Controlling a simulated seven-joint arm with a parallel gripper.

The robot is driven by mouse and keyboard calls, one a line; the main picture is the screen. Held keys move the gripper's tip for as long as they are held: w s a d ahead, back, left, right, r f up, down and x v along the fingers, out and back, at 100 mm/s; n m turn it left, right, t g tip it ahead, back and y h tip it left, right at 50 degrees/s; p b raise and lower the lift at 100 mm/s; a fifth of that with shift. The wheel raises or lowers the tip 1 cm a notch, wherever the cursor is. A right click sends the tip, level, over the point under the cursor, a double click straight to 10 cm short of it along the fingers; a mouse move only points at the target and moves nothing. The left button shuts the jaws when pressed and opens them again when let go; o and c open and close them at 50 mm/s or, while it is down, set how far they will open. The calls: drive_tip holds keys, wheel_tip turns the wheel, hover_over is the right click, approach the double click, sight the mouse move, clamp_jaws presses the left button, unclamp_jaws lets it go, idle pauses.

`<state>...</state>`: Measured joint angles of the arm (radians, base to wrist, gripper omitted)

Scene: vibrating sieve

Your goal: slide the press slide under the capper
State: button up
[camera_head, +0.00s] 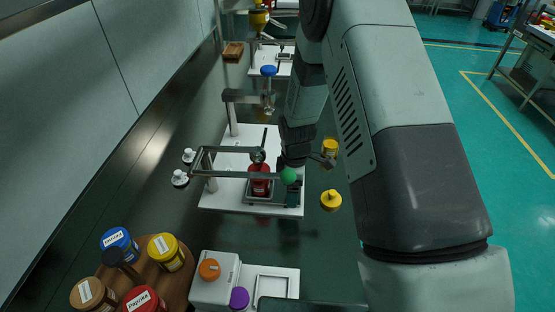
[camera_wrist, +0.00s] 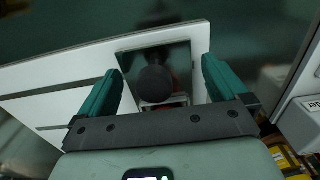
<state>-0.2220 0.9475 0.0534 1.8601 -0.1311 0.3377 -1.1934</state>
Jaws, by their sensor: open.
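A white-based press stands mid-counter in the head view. Its metal slide plate (camera_head: 258,199) carries a red jar (camera_head: 261,187), with a dark round knob (camera_head: 258,156) above the jar. A grey bar frame (camera_head: 225,174) crosses at jar height, with a green ball (camera_head: 288,175) at its right. The arm with the blue knob (camera_head: 268,71), possibly the capper, is behind. My gripper (camera_head: 293,191) points down at the plate's right side. In the wrist view my gripper (camera_wrist: 162,85) is open; a dark round knob (camera_wrist: 155,84) shows between its fingers. Contact cannot be told.
A yellow jar (camera_head: 330,148) and yellow funnel-like piece (camera_head: 331,200) stand right of the white base (camera_head: 225,203). Small white pieces (camera_head: 180,177) are at left. A wooden rack (camera_head: 178,283) of labelled jars and a white device (camera_head: 214,284) are in front.

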drive_tip(key=shift+r, duration=4.4)
drive_tip(key=s+d+r+m+t, duration=0.1)
drive_tip(key=s+d+r+m, duration=0.15)
drive_tip(key=r, duration=0.45)
drive_tip(key=s+d+r+m+t, duration=0.1)
drive_tip(key=s+d+r+m, duration=0.15)
drive_tip(key=r, duration=0.55)
drive_tip(key=s+d+r+m+t, duration=0.1)
drive_tip(key=d+r+m, duration=0.15)
drive_tip(key=r, duration=0.45)
drive_tip(key=s+d+r+m+t, duration=0.1)
drive_tip(key=s+d+r+m, duration=0.1)
drive_tip(key=s+r+m, duration=0.3)
drive_tip(key=s+d+r+m+t, duration=0.1)
drive_tip(key=s+r+m, duration=0.4)
drive_tip(key=s, duration=0.8)
drive_tip(key=shift+s+d+t, duration=0.15)
drive_tip(key=shift+d+t, duration=0.15)
drive_tip(key=shift+d, duration=0.25)
